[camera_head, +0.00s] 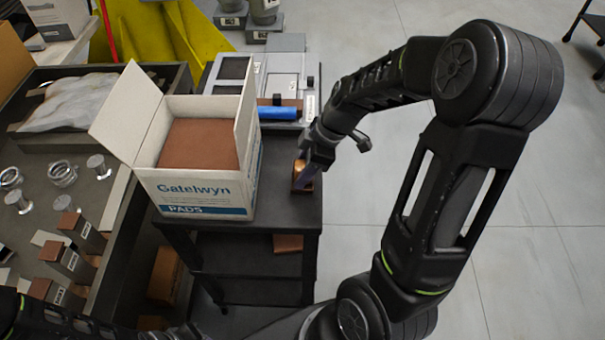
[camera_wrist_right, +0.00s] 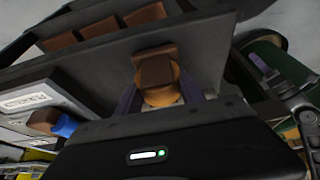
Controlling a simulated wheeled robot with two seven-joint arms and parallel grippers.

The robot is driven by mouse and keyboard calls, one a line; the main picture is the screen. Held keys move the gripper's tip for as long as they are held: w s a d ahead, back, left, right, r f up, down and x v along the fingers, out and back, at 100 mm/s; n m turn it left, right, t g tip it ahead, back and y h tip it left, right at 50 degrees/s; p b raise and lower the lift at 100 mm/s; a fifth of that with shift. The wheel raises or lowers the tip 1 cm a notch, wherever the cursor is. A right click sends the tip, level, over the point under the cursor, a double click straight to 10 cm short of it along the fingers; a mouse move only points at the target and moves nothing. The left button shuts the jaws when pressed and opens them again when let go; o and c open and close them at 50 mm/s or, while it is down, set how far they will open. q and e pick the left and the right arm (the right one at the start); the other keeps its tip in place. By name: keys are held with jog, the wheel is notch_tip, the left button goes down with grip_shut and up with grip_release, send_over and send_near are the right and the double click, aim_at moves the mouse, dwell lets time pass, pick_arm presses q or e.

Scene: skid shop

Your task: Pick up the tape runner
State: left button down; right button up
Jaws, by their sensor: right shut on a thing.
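The tape runner (camera_head: 303,177), a small brown and copper-orange piece, is at the right edge of the dark cart top, just right of the white carton. My right gripper (camera_head: 306,167) points down over it and is shut on it. In the right wrist view the tape runner (camera_wrist_right: 156,80) shows as a brown block with a rounded orange part, between the two fingers (camera_wrist_right: 165,97). Whether it touches the cart top or hangs just above it, I cannot tell.
An open white carton of brown pads (camera_head: 205,200) stands on the cart (camera_head: 270,211). Behind it are a grey device (camera_head: 283,72) and a blue cylinder (camera_head: 278,113). A dark-rimmed bench (camera_head: 122,190) with metal parts and blocks lies left.

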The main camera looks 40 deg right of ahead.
aim_at(303, 165)
grip_shut()
notch_tip(303, 165, up, 10)
jog(key=shift+r+b, duration=0.1)
jog(key=shift+b, duration=0.4)
dwell(0.6)
